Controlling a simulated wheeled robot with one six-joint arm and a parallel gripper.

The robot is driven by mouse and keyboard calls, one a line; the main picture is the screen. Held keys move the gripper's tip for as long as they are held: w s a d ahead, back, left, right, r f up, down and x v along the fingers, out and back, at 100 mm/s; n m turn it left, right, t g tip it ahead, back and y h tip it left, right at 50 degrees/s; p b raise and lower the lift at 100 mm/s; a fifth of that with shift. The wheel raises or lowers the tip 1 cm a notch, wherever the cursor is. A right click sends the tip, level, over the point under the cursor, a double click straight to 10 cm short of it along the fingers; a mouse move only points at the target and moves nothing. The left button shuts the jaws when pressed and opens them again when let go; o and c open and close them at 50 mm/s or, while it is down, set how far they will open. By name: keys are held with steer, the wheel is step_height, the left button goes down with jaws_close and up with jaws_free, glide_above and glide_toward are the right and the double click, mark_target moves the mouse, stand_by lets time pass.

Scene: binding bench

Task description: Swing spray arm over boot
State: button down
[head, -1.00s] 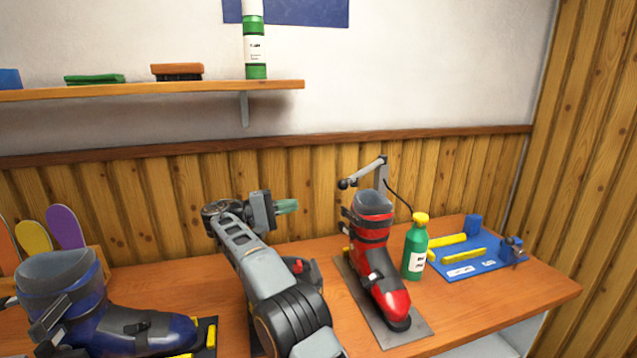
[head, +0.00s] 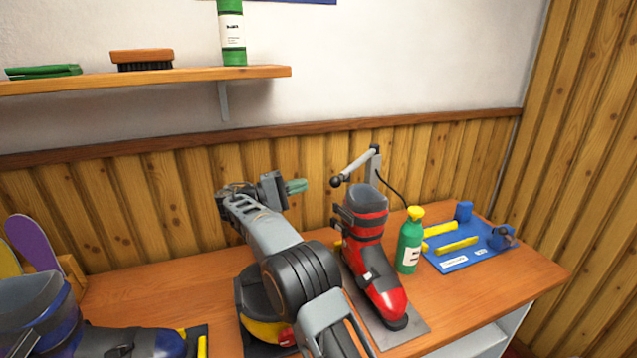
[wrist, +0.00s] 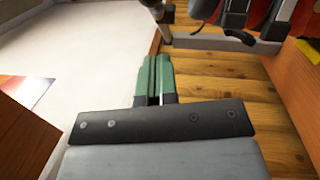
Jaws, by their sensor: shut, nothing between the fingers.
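The red and black ski boot (head: 368,250) stands upright on a grey plate (head: 410,328) on the bench. Behind it, the grey spray arm (head: 357,164) reaches left from its post to a dark knob-like end, which appears left of the boot's open top. My gripper (head: 305,185) is shut and empty, left of that dark end with a small gap in the picture. In the wrist view its green fingers (wrist: 157,72) lie together, pointing at the dark end of the spray arm (wrist: 160,12). Part of the boot (wrist: 272,16) shows at upper right there.
A green bottle with yellow cap (head: 410,242) stands close right of the boot. A blue mat (head: 470,257) with yellow tools lies farther right. A blue boot (head: 40,310) is at left. A shelf (head: 150,79) hangs above; the wood wall is close behind.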

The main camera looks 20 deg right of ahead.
steer(key=shift+s+d+r, duration=0.25)
steer(key=shift+s+d, duration=0.55)
steer(key=shift+d, duration=0.3)
steer(key=shift+s+d+r, duration=0.25)
steer(key=shift+s+d, duration=0.5)
steer(key=shift+d, duration=0.3)
